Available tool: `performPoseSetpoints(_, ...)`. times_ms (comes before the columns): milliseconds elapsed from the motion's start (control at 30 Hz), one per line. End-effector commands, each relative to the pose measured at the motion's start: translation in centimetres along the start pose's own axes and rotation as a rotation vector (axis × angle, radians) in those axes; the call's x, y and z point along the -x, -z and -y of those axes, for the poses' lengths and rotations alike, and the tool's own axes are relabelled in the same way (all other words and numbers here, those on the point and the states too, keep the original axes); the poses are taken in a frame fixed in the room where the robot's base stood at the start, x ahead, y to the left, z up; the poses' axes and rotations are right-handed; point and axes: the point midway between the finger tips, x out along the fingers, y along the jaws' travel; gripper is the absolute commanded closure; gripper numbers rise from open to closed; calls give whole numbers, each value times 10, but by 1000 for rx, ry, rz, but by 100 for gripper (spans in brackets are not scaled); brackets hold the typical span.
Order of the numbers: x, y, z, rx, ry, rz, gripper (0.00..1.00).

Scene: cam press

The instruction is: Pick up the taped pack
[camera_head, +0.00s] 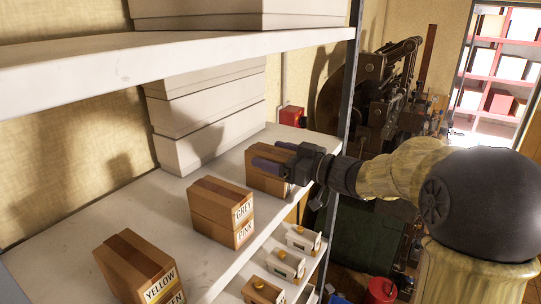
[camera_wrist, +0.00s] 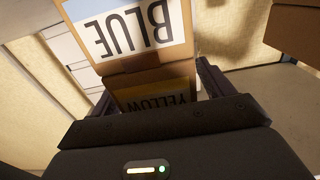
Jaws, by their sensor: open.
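Three brown cardboard packs stand on the middle shelf, each with a darker tape band over it. The far pack (camera_head: 266,184) is at my gripper (camera_head: 272,157). In the wrist view this pack (camera_wrist: 130,66) shows upside-down labels BLUE and YELLOW. My gripper is open, with one finger on each side of the pack; contact cannot be told. The middle pack (camera_head: 212,208) is labelled GREY and PINK. The near pack (camera_head: 130,270) is labelled YELLOW and a partly cut-off word, GREEN.
White stacked boxes (camera_head: 205,115) stand behind the packs against the wall. The upper shelf (camera_head: 180,68) hangs above, and a metal post (camera_head: 349,85) stands right of my gripper.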

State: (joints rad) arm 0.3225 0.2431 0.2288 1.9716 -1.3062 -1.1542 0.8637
Motion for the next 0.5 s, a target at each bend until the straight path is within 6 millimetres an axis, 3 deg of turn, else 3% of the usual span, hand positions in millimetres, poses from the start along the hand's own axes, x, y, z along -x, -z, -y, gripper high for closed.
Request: performPoseSetpoints(500, 0, 0, 0, 1, 0, 0, 22)
